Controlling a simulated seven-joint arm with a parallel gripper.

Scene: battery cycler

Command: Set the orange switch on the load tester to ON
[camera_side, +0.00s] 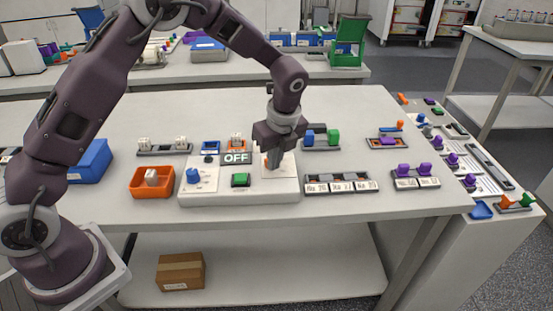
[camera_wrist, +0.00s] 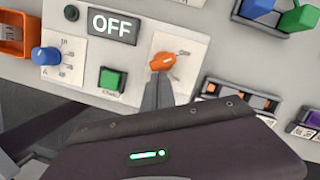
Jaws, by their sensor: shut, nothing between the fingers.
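The load tester (camera_side: 240,198) is a pale box on the bench. Its display (camera_side: 236,158) reads OFF, also in the wrist view (camera_wrist: 113,26). The orange switch (camera_wrist: 162,62) is a small lever on a white plate at the tester's right side, tilted up to the right in the wrist view. A blue knob (camera_wrist: 46,56) and a green button (camera_wrist: 112,81) sit to its left. My gripper (camera_wrist: 158,84) is shut and empty, its tips just below the orange switch in the wrist view. I cannot tell whether they touch it. In the side view my gripper (camera_side: 274,160) mostly hides the switch.
An orange bin (camera_side: 138,188) stands left of the tester. A row of labelled slots (camera_side: 340,184) lies to its right, with blue and green pieces (camera_side: 321,138) behind. Purple pieces (camera_side: 413,170) stand farther right. Bare bench lies in front of the slots.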

